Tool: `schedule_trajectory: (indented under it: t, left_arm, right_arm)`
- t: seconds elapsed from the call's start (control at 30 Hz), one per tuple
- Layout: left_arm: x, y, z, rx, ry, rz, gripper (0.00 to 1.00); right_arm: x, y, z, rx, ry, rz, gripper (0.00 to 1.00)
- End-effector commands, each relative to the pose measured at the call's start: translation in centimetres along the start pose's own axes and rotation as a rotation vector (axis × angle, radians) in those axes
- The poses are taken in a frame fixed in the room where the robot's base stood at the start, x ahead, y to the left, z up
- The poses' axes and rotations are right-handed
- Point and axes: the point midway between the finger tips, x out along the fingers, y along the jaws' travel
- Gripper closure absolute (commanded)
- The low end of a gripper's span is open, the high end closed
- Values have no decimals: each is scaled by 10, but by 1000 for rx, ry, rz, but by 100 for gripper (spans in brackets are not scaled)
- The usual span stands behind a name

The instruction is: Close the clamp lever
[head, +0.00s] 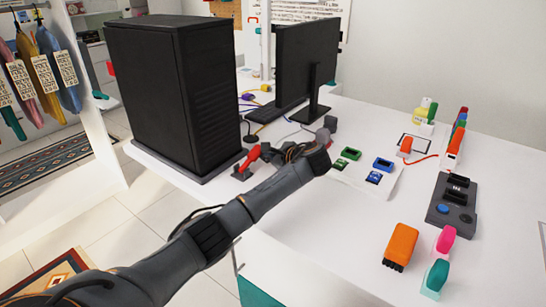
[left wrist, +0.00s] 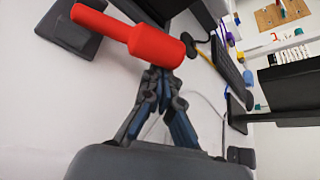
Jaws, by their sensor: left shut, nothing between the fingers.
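The red clamp lever (head: 250,159) stands tilted on a small dark base (head: 241,173) at the table's front edge, beside the black computer tower. In the left wrist view the red lever (left wrist: 130,38) lies slantwise across the upper left, its thick end toward the middle. My left gripper (head: 268,152) is just right of the lever in the head view. In the left wrist view its fingers (left wrist: 158,78) are together and empty, with their tips at the lever's thick end. I cannot tell whether they touch it. My right gripper is not in view.
The black computer tower (head: 165,95) stands close behind and left of the lever. A monitor (head: 306,65) and keyboard (head: 268,112) are farther back. Small green and blue modules (head: 383,164) lie to the right. An orange block (head: 401,244) stands at the front right.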

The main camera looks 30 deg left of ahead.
Motion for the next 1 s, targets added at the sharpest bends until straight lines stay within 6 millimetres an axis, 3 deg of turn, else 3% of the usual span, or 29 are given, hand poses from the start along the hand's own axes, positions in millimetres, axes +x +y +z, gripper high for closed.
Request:
schedule_trajectory:
  t: [0.13,1.0]
  left_arm:
    - [3,0,0,0,0,-1,100]
    - [-3,-4,9,-93,0,-56,100]
  right_arm:
    - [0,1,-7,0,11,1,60]
    - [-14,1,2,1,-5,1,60]
